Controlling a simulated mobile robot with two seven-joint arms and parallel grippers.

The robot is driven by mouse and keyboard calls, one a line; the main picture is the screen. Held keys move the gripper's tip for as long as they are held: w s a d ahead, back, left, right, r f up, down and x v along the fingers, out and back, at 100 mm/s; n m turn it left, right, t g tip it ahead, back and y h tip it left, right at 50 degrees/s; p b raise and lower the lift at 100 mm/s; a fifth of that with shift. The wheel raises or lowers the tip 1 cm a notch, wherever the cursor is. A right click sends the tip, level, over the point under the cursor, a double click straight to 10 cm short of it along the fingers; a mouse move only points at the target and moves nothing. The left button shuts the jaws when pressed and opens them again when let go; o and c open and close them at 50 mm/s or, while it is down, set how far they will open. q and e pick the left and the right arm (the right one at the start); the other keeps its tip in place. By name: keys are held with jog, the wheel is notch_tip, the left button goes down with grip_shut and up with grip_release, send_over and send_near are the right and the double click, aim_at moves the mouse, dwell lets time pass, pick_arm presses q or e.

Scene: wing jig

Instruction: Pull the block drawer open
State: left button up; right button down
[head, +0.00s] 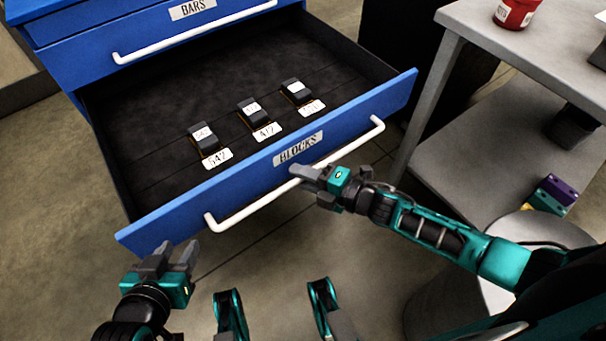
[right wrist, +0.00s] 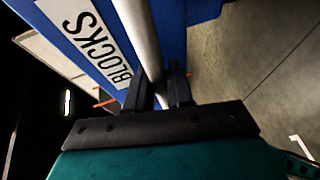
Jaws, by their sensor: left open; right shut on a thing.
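The blue block drawer (head: 372,104), labelled BLOCKS, stands pulled out of the cabinet, with its dark inside in view. Its white bar handle (head: 238,216) runs along the front. My right gripper (head: 306,177) is shut on the handle near its middle, just below the label. In the right wrist view the handle (right wrist: 138,38) passes between the fingers (right wrist: 160,92). Three dark blocks lie in the drawer behind white number tags: left (head: 203,138), middle (head: 250,111) and right (head: 296,91). My left gripper (head: 179,256) is open and empty, in front of the drawer's left end.
The closed BARS drawer (head: 150,32) with its own handle is above. A grey two-level table (head: 470,150) stands at the right, with a red pot (head: 516,13) on top and purple and yellow pieces (head: 553,194) lower down. Bare floor (head: 60,200) lies at the left.

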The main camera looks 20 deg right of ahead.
jog(key=c, duration=1.1)
grip_release()
jog(key=p+v, duration=0.2)
jog(key=v, duration=1.1)
jog(key=shift+p, duration=0.4)
jog(key=shift+w+a+r, duration=0.1)
jog(key=shift+r, duration=0.05)
